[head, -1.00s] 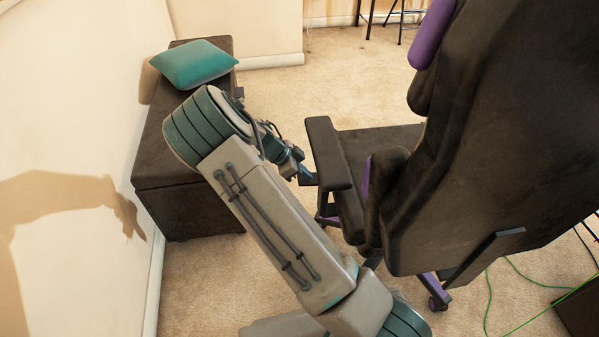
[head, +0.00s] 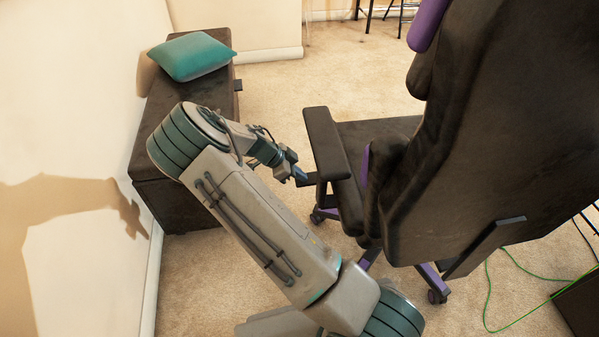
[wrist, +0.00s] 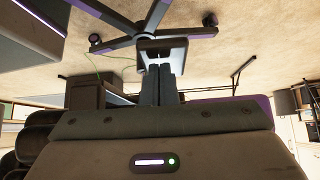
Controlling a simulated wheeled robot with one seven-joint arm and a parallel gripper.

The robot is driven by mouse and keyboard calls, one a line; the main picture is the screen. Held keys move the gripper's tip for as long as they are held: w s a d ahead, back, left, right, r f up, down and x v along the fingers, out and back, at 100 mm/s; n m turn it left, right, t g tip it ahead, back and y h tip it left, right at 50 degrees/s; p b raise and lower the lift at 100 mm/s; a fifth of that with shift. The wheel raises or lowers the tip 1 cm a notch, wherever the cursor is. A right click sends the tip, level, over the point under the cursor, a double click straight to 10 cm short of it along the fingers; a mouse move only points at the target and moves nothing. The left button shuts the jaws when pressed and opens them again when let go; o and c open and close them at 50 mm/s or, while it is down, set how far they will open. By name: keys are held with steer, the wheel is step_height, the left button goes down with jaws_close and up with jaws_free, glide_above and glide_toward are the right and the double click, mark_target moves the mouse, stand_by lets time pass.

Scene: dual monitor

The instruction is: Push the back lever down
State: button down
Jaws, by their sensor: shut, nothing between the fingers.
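The office chair (head: 480,150) is dark with purple trim and has its back toward me. A small dark flat piece (head: 312,178) juts out from its left side below the armrest (head: 327,143). I cannot tell whether it is the back lever. My gripper (head: 302,178) is shut and empty, its tips close beside this piece; contact is unclear. In the wrist view my gripper's fingers (wrist: 161,70) are together, their tips against or just in front of a dark bracket-shaped part (wrist: 178,44) of the chair. The chair's wheeled base (wrist: 125,38) shows past it.
A dark chest (head: 165,190) with a teal cushion (head: 192,56) stands along the left wall. A green cable (head: 535,280) lies on the carpet at right, near a dark box (head: 582,312). Carpet between chest and chair is clear.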

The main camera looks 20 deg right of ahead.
step_height(320, 180, up, 4)
steer(key=shift+w+r+p, duration=0.15)
steer(key=shift+p, duration=0.9)
steer(key=a+f+p+v, duration=0.1)
steer(key=p+v, duration=0.1)
steer(key=v, duration=0.7)
steer(key=shift+w+a+p, duration=0.2)
steer(key=shift+a+p, duration=0.1)
steer(key=shift+a, duration=0.1)
steer(key=shift+s, duration=0.15)
